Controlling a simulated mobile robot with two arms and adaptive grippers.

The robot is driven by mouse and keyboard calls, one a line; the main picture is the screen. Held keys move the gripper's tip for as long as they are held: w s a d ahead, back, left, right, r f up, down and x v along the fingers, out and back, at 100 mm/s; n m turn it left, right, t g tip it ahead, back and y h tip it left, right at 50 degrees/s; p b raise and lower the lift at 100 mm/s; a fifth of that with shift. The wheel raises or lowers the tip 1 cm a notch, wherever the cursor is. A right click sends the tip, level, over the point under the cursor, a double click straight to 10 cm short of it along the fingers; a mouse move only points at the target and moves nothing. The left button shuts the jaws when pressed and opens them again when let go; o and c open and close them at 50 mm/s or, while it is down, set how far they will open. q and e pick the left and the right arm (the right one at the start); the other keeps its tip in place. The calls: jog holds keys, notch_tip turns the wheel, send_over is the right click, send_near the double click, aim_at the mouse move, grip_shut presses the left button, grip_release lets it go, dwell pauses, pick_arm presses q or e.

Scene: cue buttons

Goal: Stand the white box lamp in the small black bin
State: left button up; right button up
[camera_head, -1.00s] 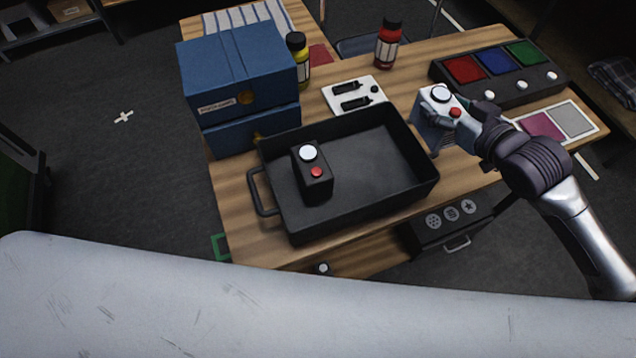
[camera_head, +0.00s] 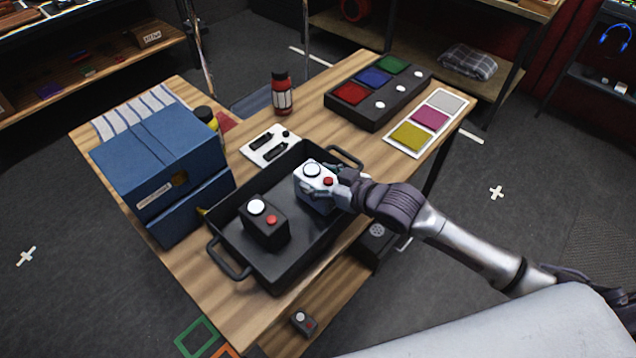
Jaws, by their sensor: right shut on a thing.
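The white box lamp (camera_head: 312,187) has a round white top button and a small red one. My right gripper (camera_head: 338,187) is shut on it from the right and holds it upright at the right end of the black bin (camera_head: 288,278). I cannot tell whether its base touches the bin floor. A black box (camera_head: 265,226) with a white button and a red button stands in the left part of the bin. My left gripper is not in view.
Blue boxes (camera_head: 160,165) are stacked at the left. A black panel with coloured squares (camera_head: 378,92) and a colour card (camera_head: 428,122) fill the far right. A small device (camera_head: 303,322) sits on the lower shelf.

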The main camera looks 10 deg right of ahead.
jog(key=shift+f, duration=0.85)
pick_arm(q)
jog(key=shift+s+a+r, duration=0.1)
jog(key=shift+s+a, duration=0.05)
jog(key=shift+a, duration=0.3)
pick_arm(e)
jog(key=shift+f, duration=0.15)
jog(key=o, duration=1.7)
jog(key=shift+c, duration=0.2)
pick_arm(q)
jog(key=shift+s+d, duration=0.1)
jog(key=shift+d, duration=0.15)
